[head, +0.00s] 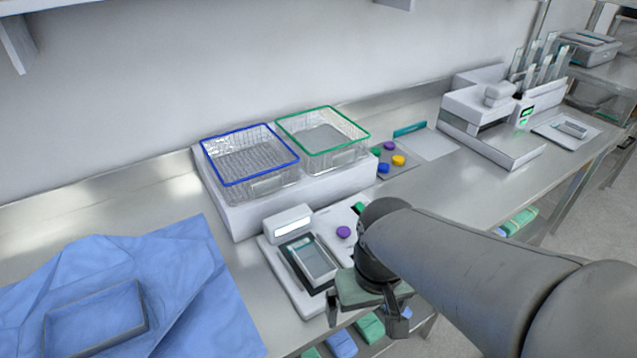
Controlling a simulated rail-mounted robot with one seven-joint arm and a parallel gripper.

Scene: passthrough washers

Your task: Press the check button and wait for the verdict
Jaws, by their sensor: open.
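A white device (283,272) with a small lit display (293,225) stands on the bench at centre. A dark-framed tray (313,262) lies on it. A round purple piece (343,232) sits on a white plate right of the display, and a green piece (360,208) is partly hidden behind my arm. I cannot tell which piece, if either, is the check button. The display's text is unreadable. My gripper (365,328) is open, fingers pointing down, in front and right of the tray. A grey-green flat part (357,288) shows between its fingers; I cannot tell whether it belongs to the gripper.
A blue-rimmed basket (268,180) and a green-rimmed basket (352,138) stand on a white block behind. Coloured round pieces (398,160) lie to their right. A blue cloth (190,290) covers the left bench. A white machine (478,125) stands at back right.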

